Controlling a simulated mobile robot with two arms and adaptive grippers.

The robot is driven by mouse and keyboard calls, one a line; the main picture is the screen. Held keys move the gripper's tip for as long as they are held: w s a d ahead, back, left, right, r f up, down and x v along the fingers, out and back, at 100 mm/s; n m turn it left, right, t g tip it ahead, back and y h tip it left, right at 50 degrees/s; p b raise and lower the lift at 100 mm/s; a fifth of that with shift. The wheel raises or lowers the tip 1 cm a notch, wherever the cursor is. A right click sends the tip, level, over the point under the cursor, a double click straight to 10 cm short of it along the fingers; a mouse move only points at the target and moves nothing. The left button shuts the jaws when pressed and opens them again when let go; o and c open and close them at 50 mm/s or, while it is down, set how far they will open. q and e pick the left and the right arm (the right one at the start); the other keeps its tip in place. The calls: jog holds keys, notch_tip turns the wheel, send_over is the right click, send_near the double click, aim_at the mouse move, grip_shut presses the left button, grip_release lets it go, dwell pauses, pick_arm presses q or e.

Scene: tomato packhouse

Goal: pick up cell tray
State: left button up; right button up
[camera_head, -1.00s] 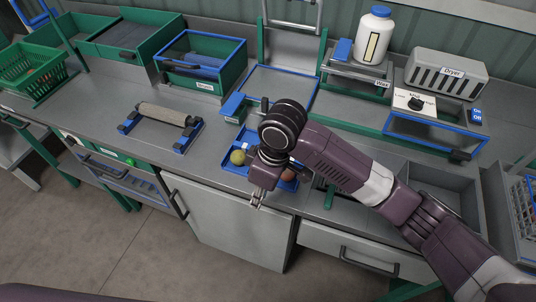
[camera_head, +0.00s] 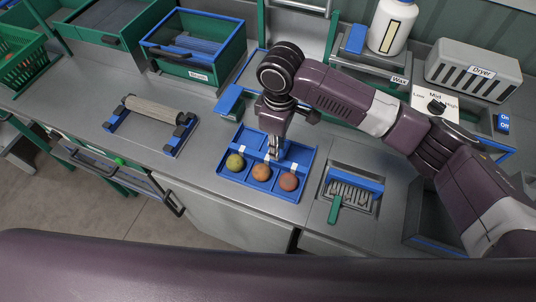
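The blue cell tray (camera_head: 303,155) lies on the grey worktop in the middle of the view. Its front row holds a yellow-green tomato (camera_head: 234,162), an orange tomato (camera_head: 261,172) and a redder tomato (camera_head: 288,182), with small white tags behind them. My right gripper (camera_head: 274,154) points down over the middle of the tray, just behind the orange tomato. Its fingers look close together, but their gap is unclear, and I cannot tell whether they touch the tray. The wrist and gripper hide part of the tray's back row. My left gripper is not in view.
A roller on a blue stand (camera_head: 155,110) is to the left. A blue-edged green bin (camera_head: 195,72) stands behind it. A brush with a green handle (camera_head: 336,207) lies right of the tray. The dryer (camera_head: 473,70) and white bottle (camera_head: 391,27) are at the back right.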

aim_at(268, 160)
jog(key=shift+s+d+f+p, duration=0.1)
jog(key=shift+s+f+p, duration=0.1)
jog(key=shift+f+p, duration=0.25)
jog(key=shift+s+d+f+p, duration=0.1)
jog(key=shift+s+f+p, duration=0.1)
jog(key=shift+f, duration=0.3)
notch_tip(268, 160, down, 3)
jog(key=shift+w+r+p, duration=0.1)
jog(key=shift+r+p, duration=0.05)
jog(key=shift+p, duration=0.15)
jog(key=shift+w+f, duration=0.1)
jog(key=shift+f, duration=0.3)
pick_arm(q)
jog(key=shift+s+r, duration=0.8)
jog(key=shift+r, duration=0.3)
pick_arm(e)
grip_shut()
